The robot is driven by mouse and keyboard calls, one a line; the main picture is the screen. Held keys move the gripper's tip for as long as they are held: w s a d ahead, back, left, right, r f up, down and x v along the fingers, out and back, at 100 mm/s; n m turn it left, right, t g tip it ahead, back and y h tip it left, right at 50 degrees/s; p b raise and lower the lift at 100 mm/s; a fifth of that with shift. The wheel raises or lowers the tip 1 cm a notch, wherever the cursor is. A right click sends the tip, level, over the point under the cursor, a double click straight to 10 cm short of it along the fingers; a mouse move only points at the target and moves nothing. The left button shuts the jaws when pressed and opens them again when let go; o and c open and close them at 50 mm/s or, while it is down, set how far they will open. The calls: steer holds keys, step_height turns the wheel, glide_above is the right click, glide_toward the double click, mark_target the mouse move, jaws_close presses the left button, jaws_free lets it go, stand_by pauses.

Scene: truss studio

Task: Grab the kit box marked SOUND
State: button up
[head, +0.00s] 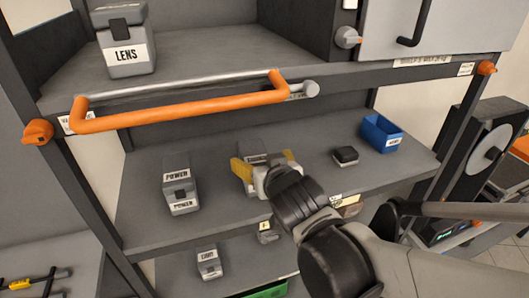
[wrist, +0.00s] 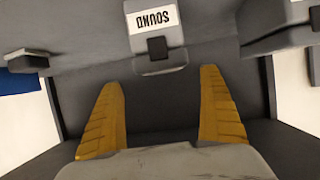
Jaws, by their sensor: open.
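The grey kit box marked SOUND shows at the top middle of the wrist view (wrist: 158,66), with its label upside down and a dark latch below it. In the head view the SOUND box (head: 252,159) stands on the middle shelf, mostly hidden by my gripper. My gripper (head: 265,168) is open, with its yellow fingers spread in front of the box. In the wrist view the fingers (wrist: 161,85) point toward the box, one on each side of its line, with nothing between them.
The POWER box (head: 180,186) stands left on the same shelf (head: 135,215). A small black item (head: 345,155) and a blue bin (head: 381,134) are to the right. The LENS box (head: 125,40) is above, behind an orange rail (head: 180,112). The LIGHT box (head: 209,263) is below.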

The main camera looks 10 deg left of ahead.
mark_target(254, 153)
steer(key=x, duration=0.6)
steer(key=shift+w+a, duration=0.25)
steer(key=shift+a, duration=0.15)
steer(key=shift+r, duration=0.1)
steer(key=shift+s, duration=0.1)
steer(key=c, duration=1.5)
